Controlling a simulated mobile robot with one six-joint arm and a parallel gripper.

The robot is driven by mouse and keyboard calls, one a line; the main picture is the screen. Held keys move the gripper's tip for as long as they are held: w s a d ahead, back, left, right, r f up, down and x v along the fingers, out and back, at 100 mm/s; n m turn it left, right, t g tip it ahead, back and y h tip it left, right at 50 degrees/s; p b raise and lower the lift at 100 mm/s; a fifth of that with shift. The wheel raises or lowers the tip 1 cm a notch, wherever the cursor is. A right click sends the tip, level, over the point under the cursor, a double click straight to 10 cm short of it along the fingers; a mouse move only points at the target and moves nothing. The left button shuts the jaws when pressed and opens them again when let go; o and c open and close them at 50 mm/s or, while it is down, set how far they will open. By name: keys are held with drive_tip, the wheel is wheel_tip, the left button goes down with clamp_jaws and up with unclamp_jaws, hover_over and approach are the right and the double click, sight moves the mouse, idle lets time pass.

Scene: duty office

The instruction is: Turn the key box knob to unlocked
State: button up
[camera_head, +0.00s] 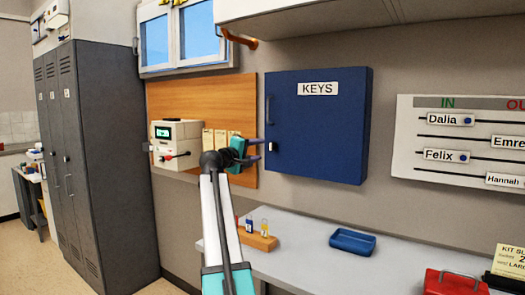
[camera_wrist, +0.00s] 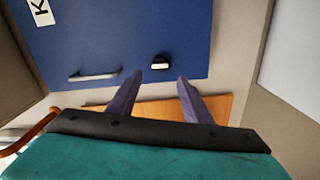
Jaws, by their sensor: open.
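The blue key box (camera_head: 320,130) hangs on the wall with a white KEYS label, its door shut. Its small knob (camera_head: 272,146), dark with a pale face, is low on the door's left edge. In the wrist view the knob (camera_wrist: 160,61) is ahead of my fingertips, roughly centred between them. My gripper (camera_head: 258,149) is open and empty, just left of the knob; its two purple fingers also show in the wrist view (camera_wrist: 158,78). The fingers look apart from the knob. I cannot tell which setting the knob points to.
A grey bar handle (camera_wrist: 95,74) is on the same door. A wooden board (camera_head: 200,100) with a white device (camera_head: 177,142) is at left. Below is a counter (camera_head: 305,262) with a blue tray (camera_head: 352,241). An in/out board (camera_head: 460,145) hangs at right.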

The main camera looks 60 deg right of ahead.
drive_tip(key=a, duration=0.6)
idle(0.5)
